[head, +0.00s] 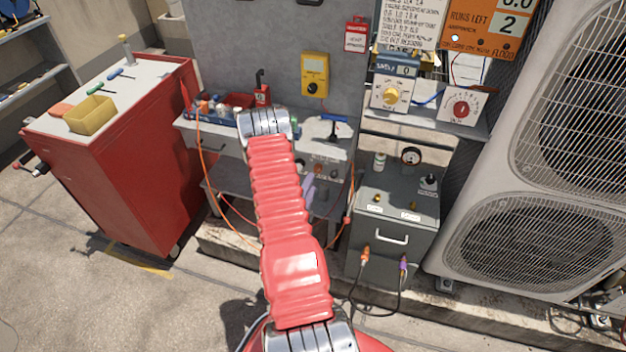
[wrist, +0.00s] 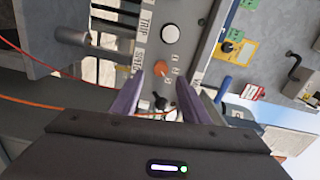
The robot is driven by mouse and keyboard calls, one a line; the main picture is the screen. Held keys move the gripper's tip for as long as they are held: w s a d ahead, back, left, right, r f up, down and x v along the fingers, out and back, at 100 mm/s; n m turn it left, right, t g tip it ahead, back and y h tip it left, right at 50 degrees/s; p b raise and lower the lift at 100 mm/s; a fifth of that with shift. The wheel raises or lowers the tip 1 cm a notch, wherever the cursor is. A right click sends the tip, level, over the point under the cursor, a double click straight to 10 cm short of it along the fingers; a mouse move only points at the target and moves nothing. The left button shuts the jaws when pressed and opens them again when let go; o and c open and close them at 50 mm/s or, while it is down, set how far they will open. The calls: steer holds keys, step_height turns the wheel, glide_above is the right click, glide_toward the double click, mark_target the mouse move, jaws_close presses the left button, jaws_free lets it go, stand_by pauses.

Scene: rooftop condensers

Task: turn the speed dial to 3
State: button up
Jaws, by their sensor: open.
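In the head view a yellow dial (head: 391,96) sits on a pale box with a small display above it. A red dial (head: 460,108) is on a white plate to its right. The lettering is too small to tell which is the speed dial. My gripper (wrist: 160,77) is open and empty in the wrist view, its purple fingers either side of an orange knob (wrist: 161,69) on a grey panel. I cannot tell whether they touch it. In the head view my red arm hides most of the gripper; a little purple shows in front of the bench.
A white round button (wrist: 171,33) and a black knob (wrist: 160,101) are near the orange knob. A grey box with a gauge (head: 412,156) stands right of my arm. A large condenser (head: 535,235) is at right, a red cabinet (head: 110,165) at left. Orange cables hang by the bench.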

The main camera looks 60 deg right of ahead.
steer(key=s+a, duration=0.1)
steer(key=a, duration=0.6)
steer(key=shift+a, duration=0.35)
steer(key=shift+s, duration=0.1)
